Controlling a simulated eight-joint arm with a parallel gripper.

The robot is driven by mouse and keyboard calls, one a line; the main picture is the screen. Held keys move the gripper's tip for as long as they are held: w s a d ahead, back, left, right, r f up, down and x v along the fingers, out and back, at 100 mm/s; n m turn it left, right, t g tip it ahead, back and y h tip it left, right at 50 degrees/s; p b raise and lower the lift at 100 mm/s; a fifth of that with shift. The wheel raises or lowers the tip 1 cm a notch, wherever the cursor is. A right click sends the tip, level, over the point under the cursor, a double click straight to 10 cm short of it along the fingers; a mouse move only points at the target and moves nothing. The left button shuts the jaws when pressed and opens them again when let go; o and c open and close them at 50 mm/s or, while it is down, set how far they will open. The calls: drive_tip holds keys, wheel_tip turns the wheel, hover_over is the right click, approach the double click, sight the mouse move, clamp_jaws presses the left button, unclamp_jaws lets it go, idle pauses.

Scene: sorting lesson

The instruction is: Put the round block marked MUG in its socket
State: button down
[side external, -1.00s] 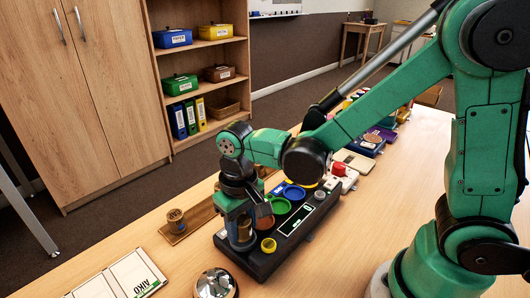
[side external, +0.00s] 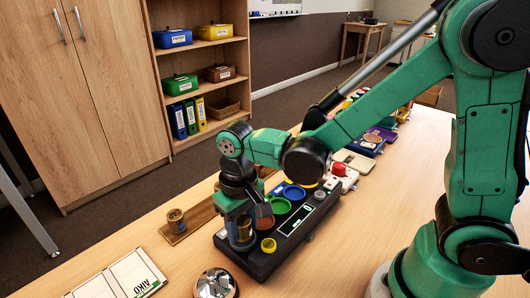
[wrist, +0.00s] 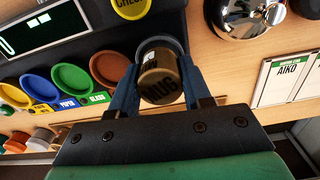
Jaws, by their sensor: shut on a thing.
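The brown round block marked MUG (wrist: 160,78) is between the blue fingers of my gripper (wrist: 158,92), which are shut on it. In the side view my gripper (side external: 240,232) points down at the near left end of the black sorting board (side external: 262,268). The block shows there between the fingers (side external: 245,230). A grey ring-shaped socket rim (wrist: 176,44) shows just behind the block in the wrist view. I cannot tell whether the block is seated in it or just above it. The lettering is upright enough to read in part.
Brown (wrist: 108,67), green (wrist: 70,78) and blue (wrist: 38,86) sockets lie in a row beside the grey one. A yellow round piece (side external: 268,245) is close by. A silver bell (side external: 215,284) stands near the board. A wooden tray with a round block (side external: 176,218) lies behind.

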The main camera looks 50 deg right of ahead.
drive_tip(key=shift+f, duration=0.5)
drive_tip(key=c, duration=0.7)
unclamp_jaws()
drive_tip(key=shift+o, duration=0.2)
drive_tip(key=shift+r, duration=5.5)
drive_tip(key=shift+r, duration=0.1)
wheel_tip(320, 180, up, 6)
hover_over(241, 220)
drive_tip(key=shift+d, duration=0.1)
